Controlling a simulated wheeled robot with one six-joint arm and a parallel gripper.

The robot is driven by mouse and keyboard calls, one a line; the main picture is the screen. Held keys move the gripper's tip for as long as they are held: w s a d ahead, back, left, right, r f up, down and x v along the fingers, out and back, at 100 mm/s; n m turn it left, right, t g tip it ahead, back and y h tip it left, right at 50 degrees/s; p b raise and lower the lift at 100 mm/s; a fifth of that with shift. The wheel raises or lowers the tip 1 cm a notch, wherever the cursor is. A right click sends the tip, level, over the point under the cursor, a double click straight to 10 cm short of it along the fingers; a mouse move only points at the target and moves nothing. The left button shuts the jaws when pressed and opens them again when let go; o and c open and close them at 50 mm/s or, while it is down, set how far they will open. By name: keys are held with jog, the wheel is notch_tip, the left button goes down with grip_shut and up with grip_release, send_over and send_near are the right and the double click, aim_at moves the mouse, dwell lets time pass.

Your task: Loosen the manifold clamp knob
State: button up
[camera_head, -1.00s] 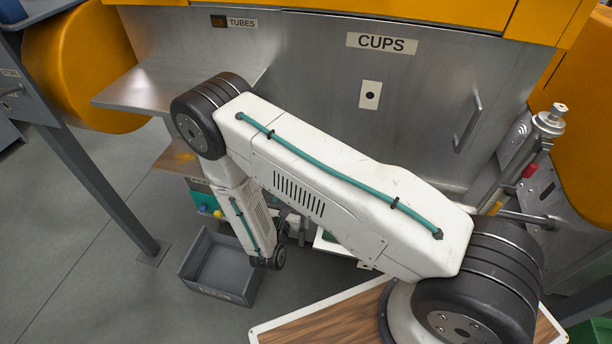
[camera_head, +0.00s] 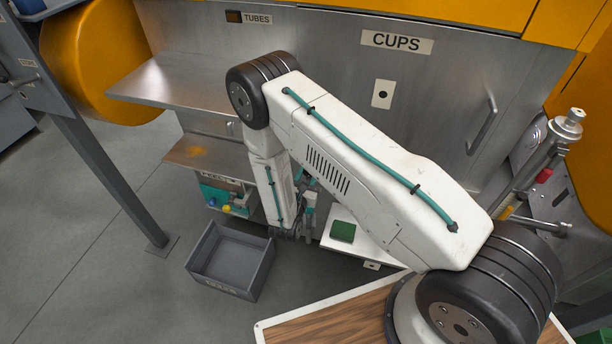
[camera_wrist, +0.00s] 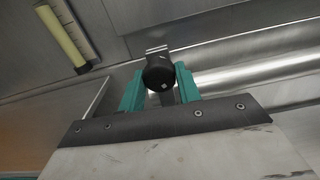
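In the wrist view a round black knob (camera_wrist: 159,73) stands in front of a shiny metal pipe, with a small metal bracket behind it. I take it to be the manifold clamp knob. My gripper (camera_wrist: 159,80) has teal fingers, one on each side of the knob. The fingers are apart, and the knob shows between their tips. I cannot tell whether either finger touches it. In the head view my forearm reaches down below the lower shelf, and the knob cannot be made out there.
A shiny pipe (camera_wrist: 255,55) runs behind the knob. A yellow-filled gauge (camera_wrist: 62,38) is at upper left. In the head view, a steel shelf (camera_head: 165,86), a lower shelf (camera_head: 212,156), a grey crate (camera_head: 265,274) and a green pad (camera_head: 342,231) lie around my arm.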

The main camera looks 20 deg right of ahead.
jog(key=shift+a, duration=0.1)
jog(key=shift+c, duration=0.3)
jog(key=shift+n, duration=0.3)
jog(key=shift+n, duration=2.7)
jog(key=shift+r, duration=0.1)
jog(key=o, duration=1)
jog(key=shift+c, duration=0.2)
jog(key=v, duration=0.7)
jog(key=shift+s+a, duration=0.2)
jog(key=shift+s, duration=0.1)
